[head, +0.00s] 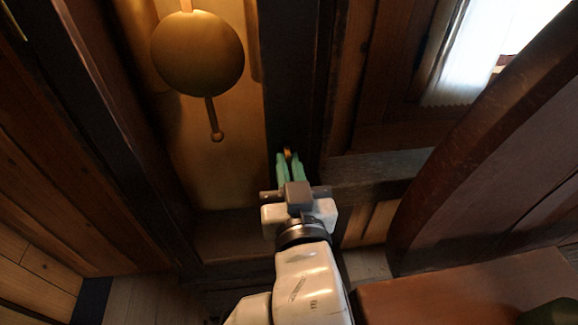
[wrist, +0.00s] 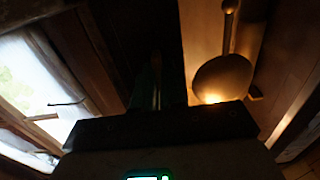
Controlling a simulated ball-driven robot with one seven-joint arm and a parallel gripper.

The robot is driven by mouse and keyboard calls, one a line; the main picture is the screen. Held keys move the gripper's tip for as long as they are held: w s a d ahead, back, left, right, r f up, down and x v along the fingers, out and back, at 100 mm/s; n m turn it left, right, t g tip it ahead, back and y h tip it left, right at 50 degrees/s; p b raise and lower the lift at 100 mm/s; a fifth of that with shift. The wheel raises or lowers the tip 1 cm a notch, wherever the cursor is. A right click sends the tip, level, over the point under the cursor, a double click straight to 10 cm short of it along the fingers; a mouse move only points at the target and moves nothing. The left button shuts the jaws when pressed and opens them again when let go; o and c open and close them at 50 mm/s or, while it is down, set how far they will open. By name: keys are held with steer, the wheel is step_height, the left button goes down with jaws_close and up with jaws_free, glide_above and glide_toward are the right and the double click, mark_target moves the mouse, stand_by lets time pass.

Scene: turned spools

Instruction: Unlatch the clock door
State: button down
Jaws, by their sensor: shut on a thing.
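The clock's brass pendulum (head: 197,55) hangs in the lit case at the upper left of the head view. It also shows in the wrist view (wrist: 222,78). A dark upright wooden strip of the clock front (head: 291,80) runs down to the right of the pendulum. A small brass-coloured latch (head: 288,153) sits low on this strip. My gripper (head: 289,162), with green fingers, points at the strip and is shut on the latch, of which only the tip shows between the fingers.
A bright window (head: 465,50) is at the upper right. A large dark curved wooden piece (head: 480,130) stands at the right, close to my arm's side. A brown flat surface (head: 470,290) lies at the lower right. Plank walls (head: 60,150) close off the left.

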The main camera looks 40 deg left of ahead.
steer(key=shift+f, duration=0.1)
steer(key=c, duration=1.2)
jaws_free()
steer(key=b+v, duration=0.1)
steer(key=v, duration=0.9)
steer(key=shift+s+d, duration=0.25)
steer(key=shift+s, duration=0.05)
